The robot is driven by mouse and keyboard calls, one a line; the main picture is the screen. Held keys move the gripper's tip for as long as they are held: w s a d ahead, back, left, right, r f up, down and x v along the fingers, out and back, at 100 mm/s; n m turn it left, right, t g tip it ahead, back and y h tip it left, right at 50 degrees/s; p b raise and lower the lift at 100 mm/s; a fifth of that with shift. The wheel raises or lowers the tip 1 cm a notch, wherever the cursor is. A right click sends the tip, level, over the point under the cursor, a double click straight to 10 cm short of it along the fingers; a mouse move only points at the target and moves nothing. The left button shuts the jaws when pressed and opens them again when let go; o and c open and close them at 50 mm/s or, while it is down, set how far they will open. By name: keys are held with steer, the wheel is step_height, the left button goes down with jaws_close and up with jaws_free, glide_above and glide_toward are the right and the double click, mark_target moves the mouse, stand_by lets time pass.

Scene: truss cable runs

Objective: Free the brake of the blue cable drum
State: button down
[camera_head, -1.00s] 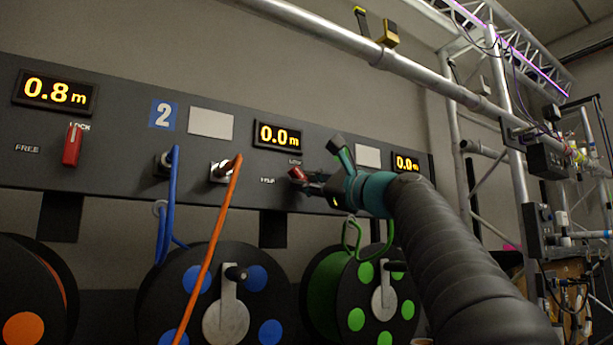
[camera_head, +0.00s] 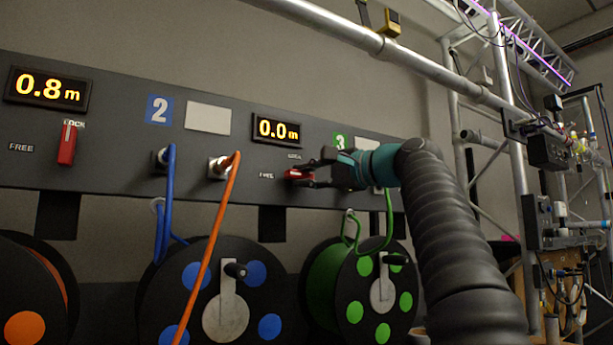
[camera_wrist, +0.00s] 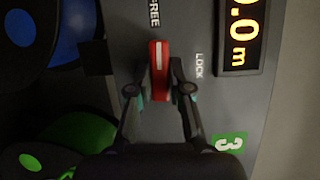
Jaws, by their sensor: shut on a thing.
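The red brake lever (camera_head: 299,174) of the blue cable drum sits on the panel under a 0.0 m display. It lies level, its end pointing left at the word FREE (camera_head: 266,176); LOCK (camera_head: 294,157) is above it. In the wrist view the red lever (camera_wrist: 158,62) stands between my fingertips, its white line toward FREE. My gripper (camera_wrist: 159,92) is shut on the lever; it also shows in the head view (camera_head: 306,175), reaching in from the right. The blue cable drum (camera_head: 250,290) hangs below left, with blue discs and a crank.
Another red lever (camera_head: 67,144) points up at LOCK under the 0.8 m display (camera_head: 47,88). Blue (camera_head: 167,205) and orange (camera_head: 225,210) cables hang from the panel left of my gripper. The green drum (camera_head: 375,290) is below my arm. A pipe (camera_head: 350,37) runs above.

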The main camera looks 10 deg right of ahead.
steer(key=shift+f+n+g, duration=0.1)
steer(key=shift+n+g, duration=0.2)
stand_by(0.5)
steer(key=c, duration=1.1)
jaws_free()
steer(key=shift+s, duration=0.1)
steer(key=v, duration=1.1)
steer(key=shift+s+d, duration=0.3)
steer(key=shift+s+f, duration=0.1)
